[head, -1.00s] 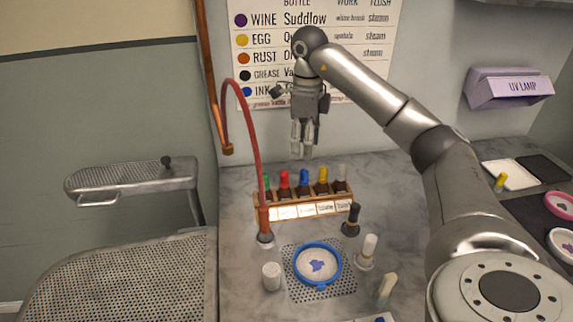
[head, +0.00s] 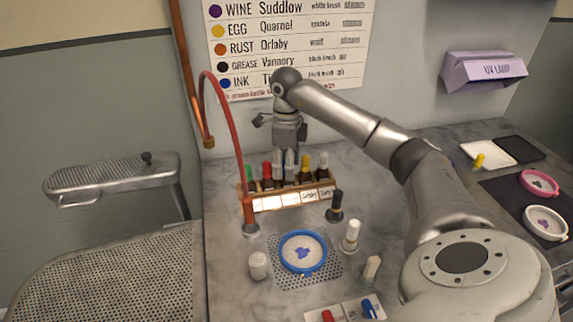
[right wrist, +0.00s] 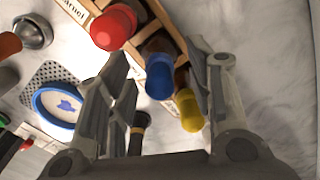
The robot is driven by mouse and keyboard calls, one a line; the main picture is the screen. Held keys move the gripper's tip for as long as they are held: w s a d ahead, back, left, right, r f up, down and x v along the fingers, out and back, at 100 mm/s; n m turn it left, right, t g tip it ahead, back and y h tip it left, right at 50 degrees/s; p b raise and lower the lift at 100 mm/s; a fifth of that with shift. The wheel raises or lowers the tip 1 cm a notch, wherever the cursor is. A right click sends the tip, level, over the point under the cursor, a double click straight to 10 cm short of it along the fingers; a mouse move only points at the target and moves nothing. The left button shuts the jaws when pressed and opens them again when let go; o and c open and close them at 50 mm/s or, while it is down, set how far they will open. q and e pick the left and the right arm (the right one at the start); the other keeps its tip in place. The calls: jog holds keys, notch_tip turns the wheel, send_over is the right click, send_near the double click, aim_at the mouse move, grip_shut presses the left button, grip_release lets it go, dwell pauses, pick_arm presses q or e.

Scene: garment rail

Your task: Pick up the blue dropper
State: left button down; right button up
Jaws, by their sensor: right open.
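The blue dropper (right wrist: 159,76) stands in the wooden rack (head: 246,204) between the red dropper (head: 267,172) and the yellow dropper (head: 305,168). In the right wrist view its blue cap lies between my two spread fingers, nearer the left one. My right gripper (head: 285,166) points down over the rack, open and holding nothing. In the head view its fingers largely hide the blue cap. I cannot tell whether either finger touches it. My left gripper is not in view.
Green (head: 249,174) and white (head: 323,162) droppers fill the rack's ends. A red hose (head: 232,120) rises by its left end. A blue hoop (head: 303,252) lies on the perforated mat.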

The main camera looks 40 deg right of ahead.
jog(key=c, duration=0.9)
jog(key=shift+o, duration=0.2)
jog(key=shift+r, duration=0.15)
notch_tip(320, 180, up, 10)
jog(key=shift+f, duration=0.1)
